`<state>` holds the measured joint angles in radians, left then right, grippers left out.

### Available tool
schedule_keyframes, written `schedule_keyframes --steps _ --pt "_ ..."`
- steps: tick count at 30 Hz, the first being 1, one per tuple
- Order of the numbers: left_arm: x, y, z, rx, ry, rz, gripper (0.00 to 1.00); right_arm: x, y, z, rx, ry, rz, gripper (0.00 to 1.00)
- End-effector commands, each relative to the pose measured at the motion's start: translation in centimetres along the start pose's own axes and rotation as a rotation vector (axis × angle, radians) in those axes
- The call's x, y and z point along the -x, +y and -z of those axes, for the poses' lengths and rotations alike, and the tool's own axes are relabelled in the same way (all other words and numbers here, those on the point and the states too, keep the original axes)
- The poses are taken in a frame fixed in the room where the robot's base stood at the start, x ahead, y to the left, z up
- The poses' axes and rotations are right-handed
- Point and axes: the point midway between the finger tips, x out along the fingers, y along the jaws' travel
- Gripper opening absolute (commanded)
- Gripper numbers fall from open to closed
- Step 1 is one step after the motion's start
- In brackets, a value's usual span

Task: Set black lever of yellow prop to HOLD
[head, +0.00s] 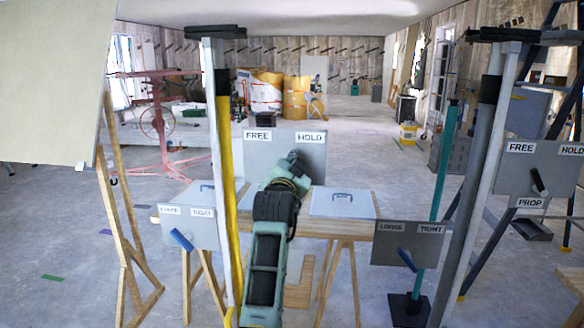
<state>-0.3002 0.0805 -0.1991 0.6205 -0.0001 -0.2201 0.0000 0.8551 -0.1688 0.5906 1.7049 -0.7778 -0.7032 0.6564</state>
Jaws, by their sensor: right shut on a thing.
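The yellow prop (226,190) stands upright left of centre, beside a pale post with a dark top. A grey plate (262,160) marked FREE at left and HOLD at right stands behind my right gripper. My right gripper (296,160) comes up from the bottom and is shut in front of this plate, a little right of its middle, below the HOLD label. The black lever of this plate is hidden behind the gripper, where the jaws are closed. A lower grey box (189,222) at the prop carries a blue lever (181,240). My left gripper is out of view.
A wooden trestle bench (345,229) stands behind my arm. A pale panel (55,80) leans at upper left. Open floor lies beyond.

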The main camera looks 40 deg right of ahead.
Motion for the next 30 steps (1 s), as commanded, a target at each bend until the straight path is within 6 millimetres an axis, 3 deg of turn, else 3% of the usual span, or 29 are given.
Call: schedule_keyframes --steps 2,3,9,20,30 --pt "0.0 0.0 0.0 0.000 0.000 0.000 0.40 0.0 0.1 -0.1 -0.008 -0.003 -0.001 0.00" --pt "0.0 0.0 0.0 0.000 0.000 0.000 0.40 0.0 0.1 -0.1 -0.009 -0.003 -0.001 0.14" --pt "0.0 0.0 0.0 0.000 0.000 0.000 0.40 0.0 0.1 -0.1 -0.005 -0.002 -0.001 0.32" --pt "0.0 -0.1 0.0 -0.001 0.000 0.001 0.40 0.0 -0.2 0.3 -0.003 0.000 0.000 0.32" --pt "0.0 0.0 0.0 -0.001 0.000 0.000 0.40 0.0 -3.7 5.1 -0.006 0.003 0.002 0.32"
